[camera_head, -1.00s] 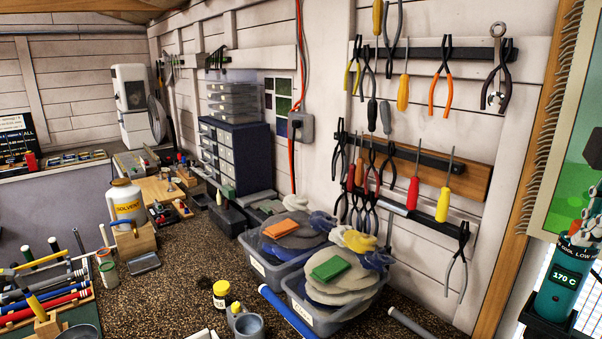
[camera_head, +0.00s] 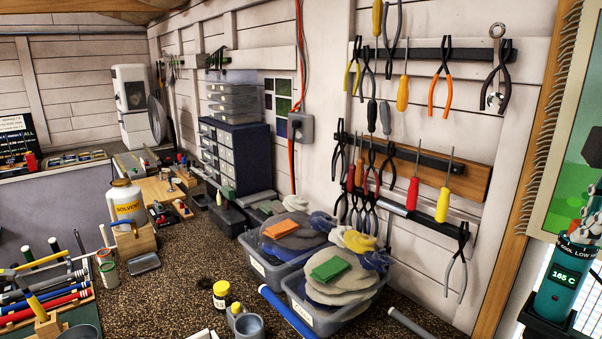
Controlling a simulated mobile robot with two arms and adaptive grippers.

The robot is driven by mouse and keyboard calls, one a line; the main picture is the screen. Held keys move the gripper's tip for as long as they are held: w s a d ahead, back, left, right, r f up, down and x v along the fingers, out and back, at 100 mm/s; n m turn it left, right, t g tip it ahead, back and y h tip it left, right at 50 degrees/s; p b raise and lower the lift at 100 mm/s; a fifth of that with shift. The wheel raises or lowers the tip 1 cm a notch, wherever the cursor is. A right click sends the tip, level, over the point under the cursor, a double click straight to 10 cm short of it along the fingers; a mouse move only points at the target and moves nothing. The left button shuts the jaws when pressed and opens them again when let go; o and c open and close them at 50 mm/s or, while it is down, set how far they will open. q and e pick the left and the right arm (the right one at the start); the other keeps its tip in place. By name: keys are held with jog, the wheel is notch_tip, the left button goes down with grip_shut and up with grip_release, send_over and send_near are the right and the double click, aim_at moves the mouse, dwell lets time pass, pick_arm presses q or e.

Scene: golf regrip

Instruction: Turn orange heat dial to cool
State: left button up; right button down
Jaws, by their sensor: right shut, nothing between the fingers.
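A teal heat tool (camera_head: 556,302) stands upright at the lower right edge of the head view. Its lit display reads 165 C. A dark collar above the display carries the lettering "COOL LOW", partly cut off by the frame. The orange dial cannot be made out clearly; the top of the tool is mostly covered. My right gripper (camera_head: 584,232) is at the top of the tool, by the collar, at the right edge of the picture. It is shut with nothing held; whether its fingers touch the dial cannot be told. My left gripper is not in view.
The tool sits in a black holder (camera_head: 540,322) beside a wooden post (camera_head: 500,290). Grey bins (camera_head: 318,318) with discs and cloths stand on the speckled bench (camera_head: 185,285). Pliers and screwdrivers hang on the wall. A fringed panel (camera_head: 570,130) hangs above the tool.

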jog(key=shift+w+d, duration=0.1)
jog(key=shift+w, duration=0.15)
dwell(0.7)
jog(key=shift+s+d+b, duration=0.15)
jog(key=shift+d+b, duration=0.15)
jog(key=shift+b, duration=0.95)
jog(key=shift+d, duration=0.1)
jog(key=shift+s+b, duration=0.1)
jog(key=shift+b, duration=0.25)
jog(key=shift+s, duration=0.2)
jog(key=w+p+v, duration=0.1)
jog(key=p+v, duration=0.3)
jog(key=v, duration=0.1)
jog(key=shift+r, duration=0.55)
jog(key=shift+d, duration=0.1)
